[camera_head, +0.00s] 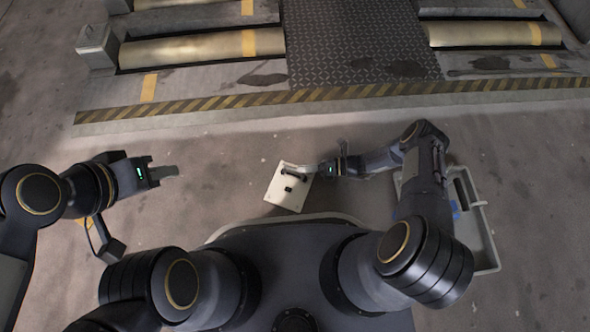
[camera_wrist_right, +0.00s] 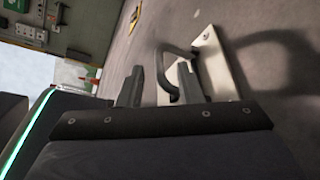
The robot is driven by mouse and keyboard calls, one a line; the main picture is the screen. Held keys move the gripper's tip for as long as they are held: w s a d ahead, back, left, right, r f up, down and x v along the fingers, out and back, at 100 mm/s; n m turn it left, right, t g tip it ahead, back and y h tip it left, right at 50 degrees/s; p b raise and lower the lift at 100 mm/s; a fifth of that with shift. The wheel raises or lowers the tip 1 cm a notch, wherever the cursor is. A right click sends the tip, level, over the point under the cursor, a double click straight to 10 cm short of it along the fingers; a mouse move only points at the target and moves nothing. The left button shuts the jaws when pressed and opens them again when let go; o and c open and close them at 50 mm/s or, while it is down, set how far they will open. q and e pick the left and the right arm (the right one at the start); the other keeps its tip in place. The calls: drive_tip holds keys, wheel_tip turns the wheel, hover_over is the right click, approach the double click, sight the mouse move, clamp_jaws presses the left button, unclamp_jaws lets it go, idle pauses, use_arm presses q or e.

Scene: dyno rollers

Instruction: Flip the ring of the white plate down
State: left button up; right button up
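The white plate (camera_head: 284,198) is in front of my base in the head view, with a black ring (camera_head: 293,172) near its far edge and a small black block (camera_head: 289,189) at its middle. My right gripper (camera_head: 318,168) is at the plate's upper right, beside the ring. In the right wrist view the dark ring (camera_wrist_right: 178,50) stands out from the white plate (camera_wrist_right: 220,65). The fingers of my right gripper (camera_wrist_right: 160,70) are apart, with part of the ring showing between them; contact cannot be told.
A grey tray (camera_head: 489,245) with something blue inside lies at the right, partly behind my right arm. A yellow-black striped edge (camera_head: 230,102) and rollers (camera_head: 200,48) lie beyond the plate. The floor between my left gripper and the plate is clear.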

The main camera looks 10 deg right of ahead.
sight(295, 169)
drive_tip(key=shift+b+x, duration=0.3)
drive_tip(key=shift+x, duration=1.7)
clamp_jaws()
